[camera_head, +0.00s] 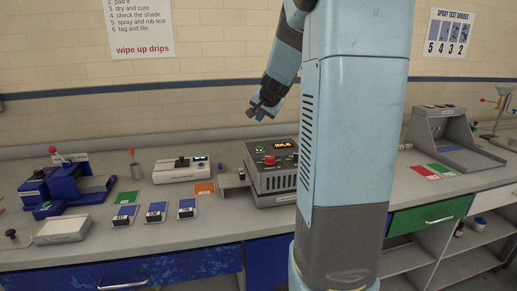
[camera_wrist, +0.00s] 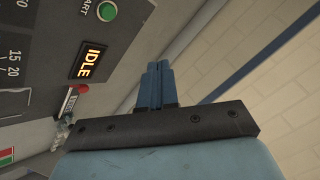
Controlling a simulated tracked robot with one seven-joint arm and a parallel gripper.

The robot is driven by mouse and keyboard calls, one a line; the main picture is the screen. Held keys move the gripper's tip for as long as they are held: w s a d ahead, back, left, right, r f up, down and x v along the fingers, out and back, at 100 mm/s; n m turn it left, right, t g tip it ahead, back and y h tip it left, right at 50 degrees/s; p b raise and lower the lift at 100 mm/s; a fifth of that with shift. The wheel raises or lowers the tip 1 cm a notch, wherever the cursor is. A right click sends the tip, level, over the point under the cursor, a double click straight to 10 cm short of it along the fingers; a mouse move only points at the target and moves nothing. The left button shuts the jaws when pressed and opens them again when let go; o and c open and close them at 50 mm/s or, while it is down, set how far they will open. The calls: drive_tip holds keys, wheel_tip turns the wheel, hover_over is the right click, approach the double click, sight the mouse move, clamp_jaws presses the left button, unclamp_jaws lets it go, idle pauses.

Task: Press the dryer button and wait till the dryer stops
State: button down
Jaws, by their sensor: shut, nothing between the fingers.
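The dryer (camera_head: 277,183) is a grey box on the bench in the head view, just left of my arm's column. Its lit orange display (camera_head: 284,144) reads IDLE; the display also shows in the wrist view (camera_wrist: 89,61). A round green button (camera_wrist: 107,11) marked START sits near the display, and it shows small on the dryer's top in the head view (camera_head: 259,149). A red knob (camera_head: 270,160) stands on the dryer's front. My gripper (camera_head: 257,111) is shut and empty, above and apart from the dryer. In the wrist view its fingers (camera_wrist: 159,68) point beside the panel.
A blue machine (camera_head: 65,189) stands at the left. A white device (camera_head: 181,169) and several dark-blue sample cards lie left of the dryer. A grey booth (camera_head: 445,132) is at the right. The wall is close behind the bench.

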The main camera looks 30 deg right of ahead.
sight(261, 148)
drive_tip(key=shift+f, duration=4.05)
drive_tip(key=shift+f, duration=0.85)
drive_tip(key=shift+r, duration=0.9)
drive_tip(key=shift+r, duration=2.5)
